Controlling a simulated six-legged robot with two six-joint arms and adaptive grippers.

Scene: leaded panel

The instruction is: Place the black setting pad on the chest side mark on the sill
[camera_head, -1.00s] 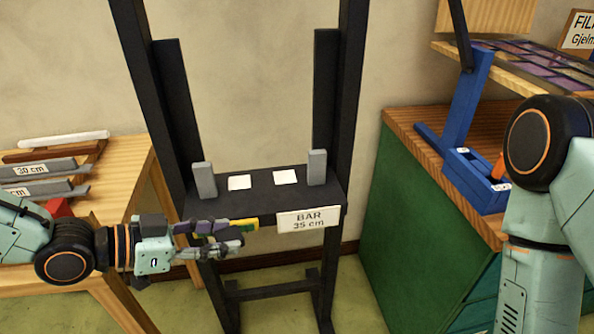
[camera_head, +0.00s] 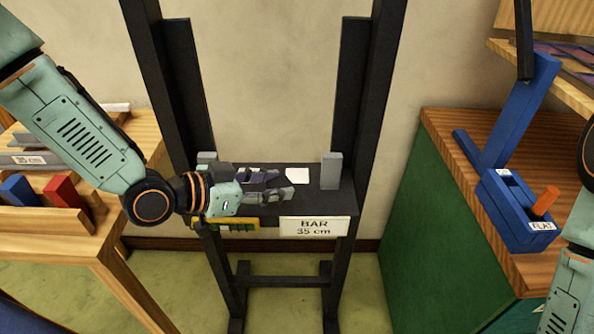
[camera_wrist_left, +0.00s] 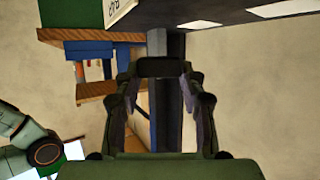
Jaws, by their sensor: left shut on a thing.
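The black setting pad (camera_wrist_left: 160,68) is held between the fingertips of my left gripper, as the left wrist view shows. In the head view my left gripper (camera_head: 277,184) is over the left and middle part of the dark sill (camera_head: 318,205); I cannot make out the pad there. A white square mark (camera_head: 297,175) lies bare on the sill, on the side nearer the green chest (camera_head: 405,230). The other white mark is hidden behind my gripper. Both marks show in the left wrist view, one of them nearer the gripper (camera_wrist_left: 200,24). My right gripper is out of view.
A grey block (camera_head: 332,170) stands at the sill's right end, another (camera_head: 207,157) at its left. A label, BAR 35 cm (camera_head: 314,227), hangs on the front. Dark uprights (camera_head: 372,100) flank the sill.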

